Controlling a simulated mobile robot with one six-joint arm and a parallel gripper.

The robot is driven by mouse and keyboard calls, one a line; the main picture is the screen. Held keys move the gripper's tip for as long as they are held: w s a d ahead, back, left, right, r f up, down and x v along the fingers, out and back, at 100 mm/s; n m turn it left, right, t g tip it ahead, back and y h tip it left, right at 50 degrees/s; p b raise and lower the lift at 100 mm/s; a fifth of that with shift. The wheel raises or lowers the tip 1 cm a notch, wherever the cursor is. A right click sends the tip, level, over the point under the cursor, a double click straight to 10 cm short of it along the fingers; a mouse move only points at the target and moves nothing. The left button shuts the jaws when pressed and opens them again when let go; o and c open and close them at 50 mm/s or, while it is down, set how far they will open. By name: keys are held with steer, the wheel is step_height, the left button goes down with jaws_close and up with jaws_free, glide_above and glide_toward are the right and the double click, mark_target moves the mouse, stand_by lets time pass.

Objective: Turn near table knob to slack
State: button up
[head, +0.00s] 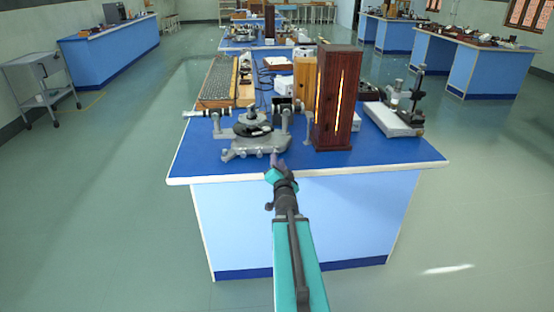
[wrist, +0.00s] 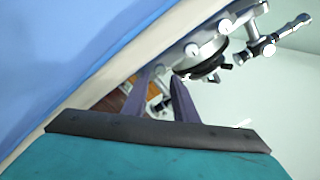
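The grey metal spectrometer (head: 240,152) stands at the front left of the near blue-topped bench, with a round dark table (head: 252,130) at its middle. My gripper (head: 275,156) reaches over the bench's front edge, close to the right front of the spectrometer's base. In the wrist view, my gripper's two dark fingers (wrist: 163,76) are apart, with a small pale metal part (wrist: 157,102) showing in the gap. The spectrometer (wrist: 208,48) is beyond the fingertips, tilted in this view. I cannot tell which small part is the near table knob, or whether a finger touches it.
A tall dark wooden box (head: 337,100) with a lit slit stands right of the spectrometer. A microscope-like instrument (head: 397,112) is farther right. A wooden-framed grating-like panel (head: 217,82) lies behind. The bench top (head: 205,160) is clear at the front left.

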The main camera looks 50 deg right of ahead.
steer(key=shift+x, duration=2.15)
jaws_close()
